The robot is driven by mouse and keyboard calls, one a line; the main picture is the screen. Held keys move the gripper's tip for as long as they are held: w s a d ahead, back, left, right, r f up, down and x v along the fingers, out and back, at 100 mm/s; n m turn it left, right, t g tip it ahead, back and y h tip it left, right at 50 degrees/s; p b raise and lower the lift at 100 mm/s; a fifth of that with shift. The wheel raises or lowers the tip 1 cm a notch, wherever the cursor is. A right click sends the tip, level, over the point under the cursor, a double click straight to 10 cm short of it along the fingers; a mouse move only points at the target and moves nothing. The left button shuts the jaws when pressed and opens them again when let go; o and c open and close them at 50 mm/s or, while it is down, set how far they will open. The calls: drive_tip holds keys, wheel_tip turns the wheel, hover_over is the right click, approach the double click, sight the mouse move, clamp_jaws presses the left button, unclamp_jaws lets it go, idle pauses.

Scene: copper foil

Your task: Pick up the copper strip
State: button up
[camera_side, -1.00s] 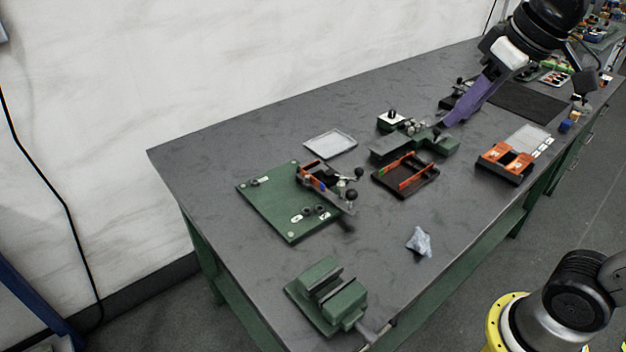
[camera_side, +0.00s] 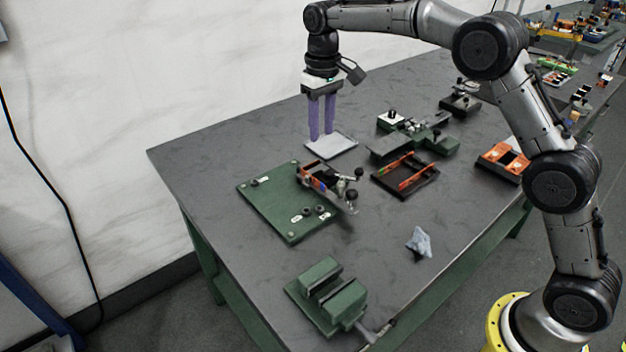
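My gripper (camera_side: 321,136) points down with its two purple fingers apart and a gap between them. Its tips are over or just behind the flat pale tray (camera_side: 331,147) on the bench; the exact height above it is hard to judge. Nothing shows between the fingers. I cannot make out a copper strip anywhere; the tray looks plain and pale, and any thin strip in it is too small to tell.
A green board (camera_side: 270,205) with a clamp fixture (camera_side: 325,180) stands in front of the tray. A dark tray (camera_side: 405,177) with orange-red pieces, a green fixture (camera_side: 415,138), an orange holder (camera_side: 503,160), a crumpled cloth (camera_side: 419,242) and a green vise (camera_side: 327,297) share the grey bench (camera_side: 230,145).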

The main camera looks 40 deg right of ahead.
sight(319, 184)
drive_tip(key=f, duration=1.4)
drive_tip(key=shift+a, duration=0.2)
clamp_jaws()
drive_tip(key=shift+r, duration=0.1)
idle(0.9)
